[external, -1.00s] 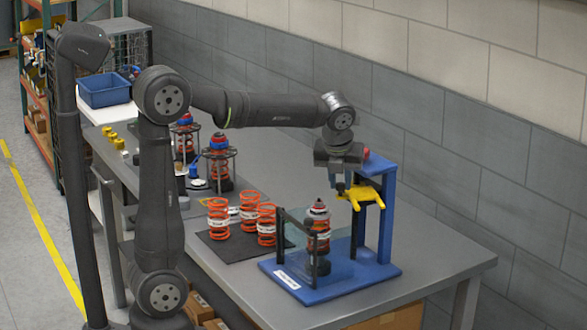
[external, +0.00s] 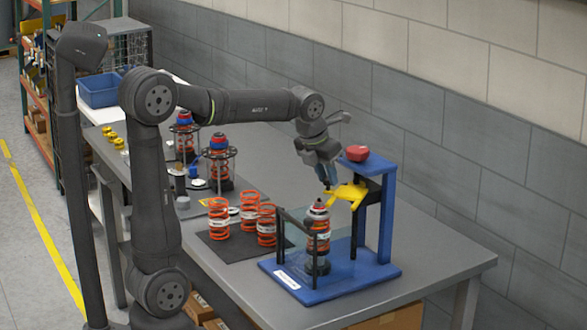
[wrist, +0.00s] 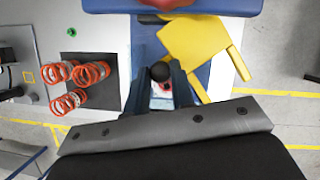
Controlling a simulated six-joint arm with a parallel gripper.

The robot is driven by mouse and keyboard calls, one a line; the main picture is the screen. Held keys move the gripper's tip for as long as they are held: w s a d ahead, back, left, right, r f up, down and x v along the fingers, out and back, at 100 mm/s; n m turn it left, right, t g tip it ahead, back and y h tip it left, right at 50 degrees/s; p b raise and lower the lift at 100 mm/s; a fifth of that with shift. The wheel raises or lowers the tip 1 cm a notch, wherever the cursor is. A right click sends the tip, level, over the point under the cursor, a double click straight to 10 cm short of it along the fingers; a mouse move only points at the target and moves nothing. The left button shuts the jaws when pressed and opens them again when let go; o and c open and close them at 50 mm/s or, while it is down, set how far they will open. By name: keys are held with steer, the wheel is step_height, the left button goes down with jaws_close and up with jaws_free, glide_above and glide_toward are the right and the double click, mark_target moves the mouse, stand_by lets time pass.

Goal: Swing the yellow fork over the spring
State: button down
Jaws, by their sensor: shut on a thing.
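The yellow fork (external: 347,194) extends from the blue post (external: 386,215) of the fixture, above and slightly right of the spring's top in the external view. The orange spring (external: 318,236) stands upright on a strut with a grey and red top, behind a clear guard. My gripper (external: 325,184) is at the fork's left end. In the wrist view my gripper (wrist: 160,80) has its fingers on both sides of a black knob (wrist: 159,71), beside the yellow fork (wrist: 197,45). A small red and white part shows between the fingers; the spring is mostly hidden there.
The blue base plate (external: 345,287) carries the guard and black uprights. A red knob (external: 356,153) tops the blue post. Several loose orange springs (external: 249,210) stand on a dark mat to the left. The table's right front is clear.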

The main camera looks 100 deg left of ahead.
stand_by(0.3)
steer(key=c, duration=1.5)
jaws_free()
steer(key=shift+c, duration=0.2)
steer(key=v, duration=1.7)
steer(key=shift+r, duration=0.15)
steer(key=shift+d, duration=0.15)
